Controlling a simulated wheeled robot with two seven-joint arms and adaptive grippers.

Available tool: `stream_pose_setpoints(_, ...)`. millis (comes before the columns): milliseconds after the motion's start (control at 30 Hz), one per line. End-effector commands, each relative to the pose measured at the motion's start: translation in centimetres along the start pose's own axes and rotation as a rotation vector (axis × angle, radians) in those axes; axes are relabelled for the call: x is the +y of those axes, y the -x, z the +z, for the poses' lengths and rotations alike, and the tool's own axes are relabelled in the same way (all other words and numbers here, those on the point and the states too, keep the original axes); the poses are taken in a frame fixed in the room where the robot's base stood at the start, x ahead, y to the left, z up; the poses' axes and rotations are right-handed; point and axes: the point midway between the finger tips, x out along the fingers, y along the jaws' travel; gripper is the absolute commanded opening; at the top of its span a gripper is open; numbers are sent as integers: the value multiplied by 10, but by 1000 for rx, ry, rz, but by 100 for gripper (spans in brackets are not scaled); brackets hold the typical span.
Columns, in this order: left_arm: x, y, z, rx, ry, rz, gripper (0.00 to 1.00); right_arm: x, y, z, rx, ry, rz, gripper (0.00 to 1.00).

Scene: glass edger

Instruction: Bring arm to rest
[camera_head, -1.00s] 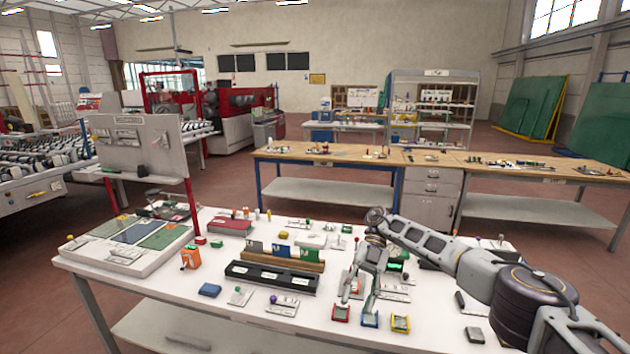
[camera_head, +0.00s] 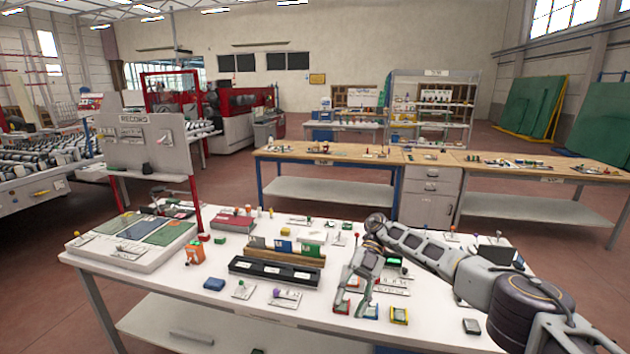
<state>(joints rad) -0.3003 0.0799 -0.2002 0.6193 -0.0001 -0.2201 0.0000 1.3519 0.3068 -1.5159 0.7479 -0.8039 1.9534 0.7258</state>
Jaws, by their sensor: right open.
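My right arm (camera_head: 440,255) comes in from the lower right and reaches over the white table (camera_head: 330,325). My right gripper (camera_head: 353,300) points down and is open, with its fingertips just above the front part of the table by the small red, blue and yellow trays. I see nothing held between its fingers. My left gripper is not in the view.
A black slotted holder (camera_head: 275,271) and a wooden card rack (camera_head: 300,259) stand left of the gripper. An orange box (camera_head: 195,254) and a tray of colored panels (camera_head: 130,242) are farther left. A wooden workbench (camera_head: 330,153) stands behind.

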Motion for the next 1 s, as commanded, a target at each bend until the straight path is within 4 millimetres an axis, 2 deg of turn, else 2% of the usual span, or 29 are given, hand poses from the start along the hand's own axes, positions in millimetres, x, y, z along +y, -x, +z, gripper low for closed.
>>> stream_pose_setpoints(367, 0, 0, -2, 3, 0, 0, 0, 23, -32, 27, 19, 59, 172, 41)
stream_pose_setpoints(700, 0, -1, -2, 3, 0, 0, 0, 59, -72, 71, 28, 105, 500, 41)
stream_pose_setpoints(1000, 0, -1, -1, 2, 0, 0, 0, 78, -93, 113, 7, 74, 807, 41)
